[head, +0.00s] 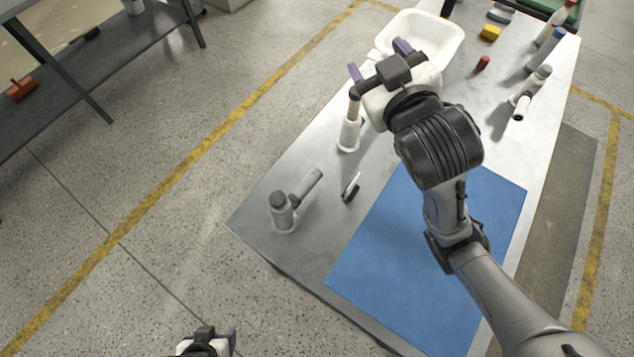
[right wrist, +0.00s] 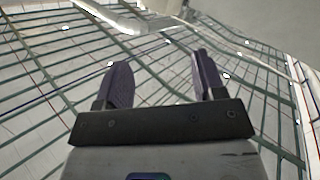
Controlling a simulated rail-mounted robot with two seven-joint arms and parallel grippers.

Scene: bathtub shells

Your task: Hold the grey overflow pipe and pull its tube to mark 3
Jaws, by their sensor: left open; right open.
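The grey overflow pipe (head: 283,214) stands upright near the table's left corner. It has a dark cap, and its grey side tube (head: 308,184) points up and to the right. The marks on it are too small to read. My right gripper (head: 379,61) is open and empty, above the far part of the table, well away from the grey pipe. Its two fingers also show apart in the right wrist view (right wrist: 161,78). My left gripper (head: 207,338) is at the bottom edge, partly cut off, open, over the floor and apart from the pipe.
A white pipe fitting (head: 349,133) stands just below my right gripper. A black marker (head: 351,187) lies near the grey pipe. A blue mat (head: 400,265) covers the near table. A white tub shell (head: 447,38), bottles and another white fitting (head: 522,106) are at the far end.

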